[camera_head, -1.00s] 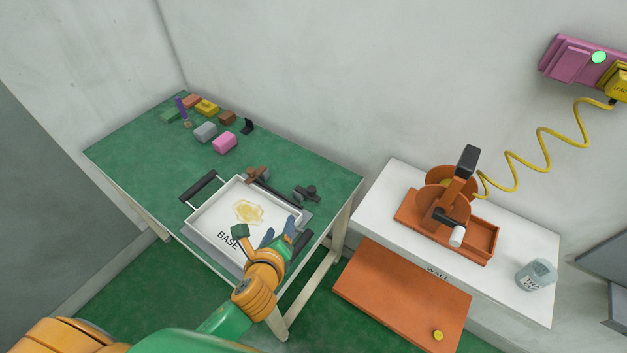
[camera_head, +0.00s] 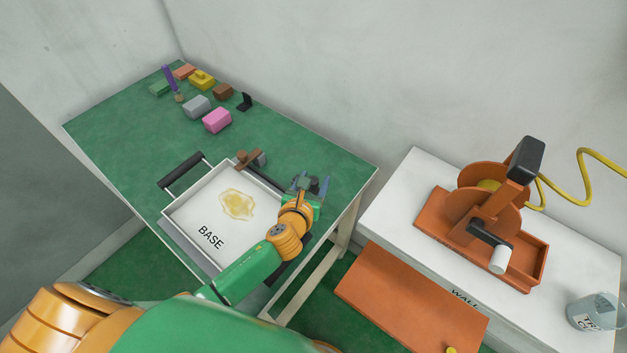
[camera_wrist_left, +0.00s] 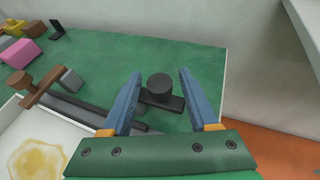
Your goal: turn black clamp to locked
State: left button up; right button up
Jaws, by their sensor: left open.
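The black clamp (camera_wrist_left: 160,94), a round knob on a flat bar, sits at the far right corner of the white tray marked BASE (camera_head: 190,210). In the left wrist view it lies between the two blue fingers of my left gripper (camera_wrist_left: 160,90). The fingers are open, one on each side of the knob, and I see no grip on it. In the head view my left gripper (camera_head: 309,185) partly covers the clamp. A brown clamp (camera_head: 249,159) sits at the tray's far edge, its bar set at an angle. My right gripper is not in view.
A yellow patch (camera_head: 237,203) lies in the tray. Several coloured blocks, among them a pink one (camera_head: 217,120), stand at the back of the green table (camera_head: 120,135). At right, a white bench (camera_head: 395,200) bears an orange wheel device (camera_head: 490,205) and a cup (camera_head: 592,312).

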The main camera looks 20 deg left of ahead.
pick_arm(q)
jog(key=shift+s+r, duration=0.15)
jog(key=shift+s, duration=0.05)
jog(key=c, duration=0.5)
grip_shut()
dwell(0.6)
